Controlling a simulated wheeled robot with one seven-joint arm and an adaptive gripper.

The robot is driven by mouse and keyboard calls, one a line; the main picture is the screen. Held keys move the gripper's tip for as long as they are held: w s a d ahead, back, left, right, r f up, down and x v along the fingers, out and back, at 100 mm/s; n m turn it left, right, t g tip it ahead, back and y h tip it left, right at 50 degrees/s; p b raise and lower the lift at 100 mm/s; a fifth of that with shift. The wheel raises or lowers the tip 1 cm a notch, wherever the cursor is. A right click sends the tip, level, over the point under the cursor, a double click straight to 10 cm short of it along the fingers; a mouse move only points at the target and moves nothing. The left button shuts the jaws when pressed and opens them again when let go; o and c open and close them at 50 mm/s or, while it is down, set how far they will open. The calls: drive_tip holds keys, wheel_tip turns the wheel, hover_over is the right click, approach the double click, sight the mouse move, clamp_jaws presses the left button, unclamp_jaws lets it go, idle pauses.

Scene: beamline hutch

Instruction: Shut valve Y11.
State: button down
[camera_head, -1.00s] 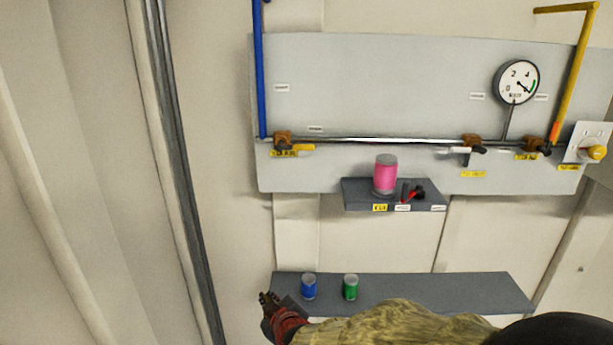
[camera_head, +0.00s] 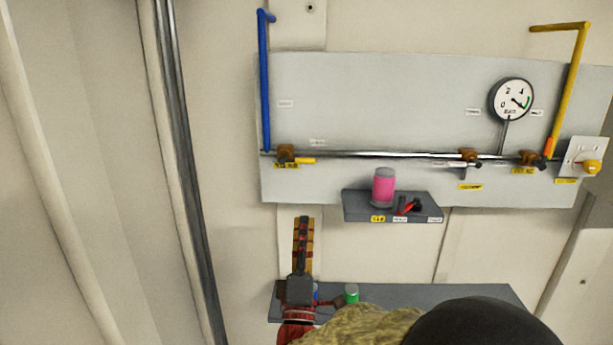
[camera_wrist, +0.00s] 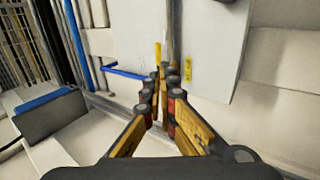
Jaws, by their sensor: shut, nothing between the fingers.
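Three valves sit along the steel pipe on the grey wall panel. The left valve (camera_head: 285,153) has a yellow lever lying to the right along the pipe, and a yellow label below it. The middle valve (camera_head: 469,156) and the right valve (camera_head: 529,158) are further along. The label print is too blurred to tell which is Y11. My gripper (camera_head: 303,222) is shut and empty, pointing up below the left valve and apart from it. In the wrist view, my closed fingertips (camera_wrist: 165,70) point towards the left valve's yellow lever (camera_wrist: 158,52) and yellow label (camera_wrist: 188,67).
A small shelf (camera_head: 400,213) right of my gripper holds a pink jar (camera_head: 383,187) and a red-and-black item (camera_head: 409,206). A lower shelf (camera_head: 430,294) holds a green jar (camera_head: 351,293).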

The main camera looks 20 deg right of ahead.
sight(305, 161)
idle(0.3)
drive_tip(key=p+x, duration=0.5)
drive_tip(key=x, duration=0.9)
drive_tip(key=shift+n, duration=0.3)
drive_tip(key=shift+d+r+n+y+b, duration=0.1)
drive_tip(key=shift+r+n+y+b, duration=0.1)
drive_tip(key=shift+n+y+b, duration=0.25)
